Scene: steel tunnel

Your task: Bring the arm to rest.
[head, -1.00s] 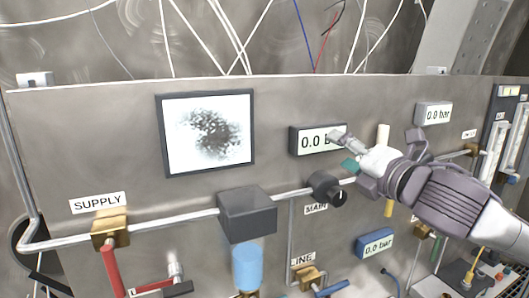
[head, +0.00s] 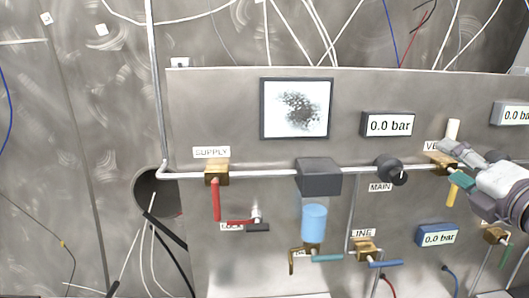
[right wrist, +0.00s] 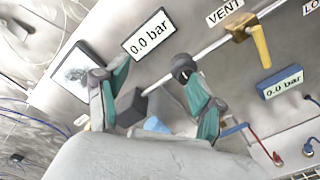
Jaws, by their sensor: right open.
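My right gripper (head: 452,165) is at the right of the head view, in front of the panel by the vent valve (head: 440,160). In the right wrist view its two green-padded fingers (right wrist: 160,95) are spread apart with nothing between them. The vent valve's yellow handle (right wrist: 261,46) shows there to the right of the fingers, apart from them. The black main knob (head: 392,171) sits left of the gripper in the head view. In the right wrist view, the knob (right wrist: 184,66) shows beyond the fingers. My left gripper is not in view.
The grey panel (head: 225,110) carries a supply valve with a red handle (head: 216,200), a blue bowl (head: 314,223), a line valve with a blue handle (head: 386,264), and gauges reading 0.0 bar (head: 389,125). A round dark opening (head: 150,190) lies at left.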

